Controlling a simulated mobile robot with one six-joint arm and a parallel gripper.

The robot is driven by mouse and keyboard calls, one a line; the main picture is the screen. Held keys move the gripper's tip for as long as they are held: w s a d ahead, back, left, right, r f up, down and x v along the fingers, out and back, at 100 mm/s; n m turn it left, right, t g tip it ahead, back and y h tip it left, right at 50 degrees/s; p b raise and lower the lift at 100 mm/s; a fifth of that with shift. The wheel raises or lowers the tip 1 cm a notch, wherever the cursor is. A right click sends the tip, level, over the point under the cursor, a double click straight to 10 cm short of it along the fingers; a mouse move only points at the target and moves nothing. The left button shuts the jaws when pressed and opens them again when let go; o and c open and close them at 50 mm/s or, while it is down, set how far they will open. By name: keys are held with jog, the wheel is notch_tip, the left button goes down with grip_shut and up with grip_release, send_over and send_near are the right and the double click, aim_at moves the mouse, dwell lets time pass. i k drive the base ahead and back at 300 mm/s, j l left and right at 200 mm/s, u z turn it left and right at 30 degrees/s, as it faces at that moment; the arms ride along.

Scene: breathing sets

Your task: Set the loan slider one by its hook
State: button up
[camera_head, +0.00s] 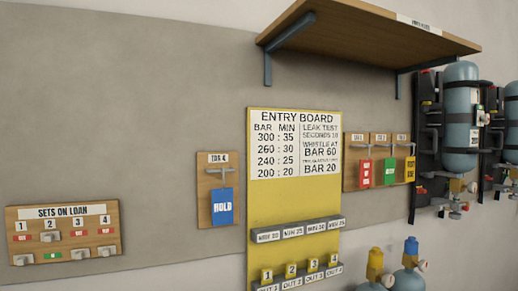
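The wooden "SETS ON LOAN" board (64,217) hangs on the wall at lower left, with numbered columns 1 to 4. The grey slider under number 1 (23,260) sits low, with a red label (22,239) showing above it. The slider under 2 (51,236) sits high with a green label below; those under 3 (80,255) and 4 (106,251) sit low. At right, a wooden hook board (350,180) carries a red tag (364,174), a green tag (390,172) and a yellow tag (409,169) on separate hooks. My gripper is not in view.
A blue "HOLD" tag (222,207) hangs on its own board. A yellow entry board (262,205) has ledges with labelled blocks. A wooden shelf (365,30) juts out above. Cylinders (461,115) hang at right; more stand below. The wall left of centre is bare.

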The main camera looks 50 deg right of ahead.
aim_at(19, 260)
jog(key=l+z, duration=0.25)
jog(key=z, duration=0.2)
jog(key=i+l+z, duration=0.15)
jog(key=z, duration=0.35)
jog(key=i+l+z, duration=0.1)
jog(key=z, duration=0.35)
jog(key=i+l+z, duration=0.2)
jog(key=z, duration=0.25)
jog(key=i+l+z, duration=0.1)
jog(key=z, duration=0.35)
jog(key=i+z, duration=0.2)
jog(key=z, duration=0.3)
jog(key=u, duration=3.55)
